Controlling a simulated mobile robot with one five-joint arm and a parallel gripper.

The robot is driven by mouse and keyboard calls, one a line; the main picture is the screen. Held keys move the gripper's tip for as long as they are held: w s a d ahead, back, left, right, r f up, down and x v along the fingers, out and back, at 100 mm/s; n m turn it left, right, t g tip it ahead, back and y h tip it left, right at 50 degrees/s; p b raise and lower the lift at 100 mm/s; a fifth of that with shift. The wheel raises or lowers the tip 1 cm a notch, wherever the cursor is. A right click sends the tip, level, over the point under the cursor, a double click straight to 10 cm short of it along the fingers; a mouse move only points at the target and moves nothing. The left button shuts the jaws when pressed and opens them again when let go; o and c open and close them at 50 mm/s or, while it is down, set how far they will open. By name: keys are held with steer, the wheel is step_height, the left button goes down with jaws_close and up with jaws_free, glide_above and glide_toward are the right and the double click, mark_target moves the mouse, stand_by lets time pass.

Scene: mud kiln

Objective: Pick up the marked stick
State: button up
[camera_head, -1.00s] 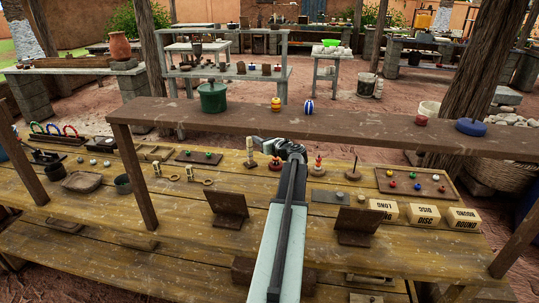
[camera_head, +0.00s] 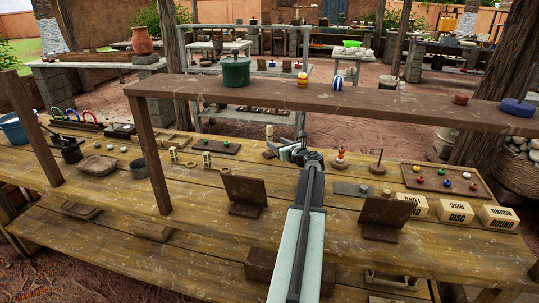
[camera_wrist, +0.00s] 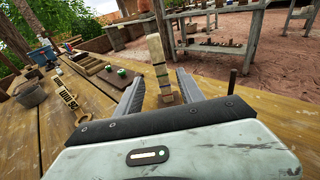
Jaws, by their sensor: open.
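A pale wooden stick (camera_wrist: 159,66) with dark bands low down stands upright in the wrist view, slightly tilted in the picture. It lies between the lines of my two fingers, a little beyond or level with their tips; I cannot tell which. My gripper (camera_wrist: 160,78) is open, with one finger on each side of the stick and no clear contact. In the head view the stick (camera_head: 269,132) shows just left of and behind my gripper (camera_head: 287,149). The stick's foot is partly hidden in the head view.
A raised brown shelf (camera_head: 400,104) runs behind my gripper, carrying a green pot (camera_head: 236,73) and striped balls. A ringed peg (camera_head: 340,158) stands to the right. Dark upright panels (camera_head: 246,192) and labelled boxes (camera_head: 455,211) stand nearer. Small tags with rings (camera_head: 190,164) lie left.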

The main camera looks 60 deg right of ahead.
mark_target(270, 139)
steer(key=shift+p+x, duration=0.45)
steer(key=shift+x, duration=0.35)
steer(key=b+x, duration=0.1)
steer(key=x, duration=0.5)
steer(key=shift+r, duration=0.1)
jaws_close()
